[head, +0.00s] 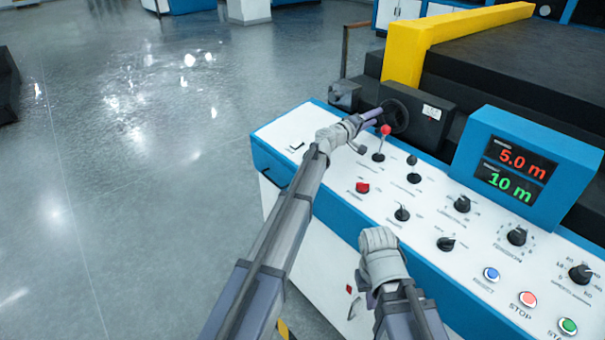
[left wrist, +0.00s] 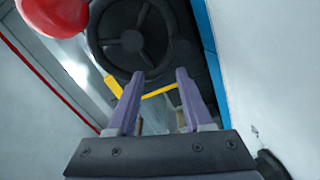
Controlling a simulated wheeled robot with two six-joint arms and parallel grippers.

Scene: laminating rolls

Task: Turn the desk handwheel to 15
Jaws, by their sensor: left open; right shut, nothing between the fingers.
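The black handwheel (head: 398,113) stands at the far left end of the desk, against a dark box. In the left wrist view the handwheel (left wrist: 131,40) shows as a dark round rim with spokes and a hub. My left gripper (head: 378,117) reaches over the desk to the wheel's near side. In the left wrist view its two purple fingers (left wrist: 155,78) are apart, with nothing between them, pointing at the wheel's lower part. I cannot tell whether they touch it. My right gripper (head: 377,238) is shut and empty at the desk's front edge. No scale reading on the wheel is legible.
A red-knobbed lever (head: 385,131) stands close to my left gripper; its red ball (left wrist: 55,15) looms in the left wrist view. Several knobs and buttons cover the white panel (head: 440,205). The display (head: 515,171) reads 5.0 m in red and 10 m in green.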

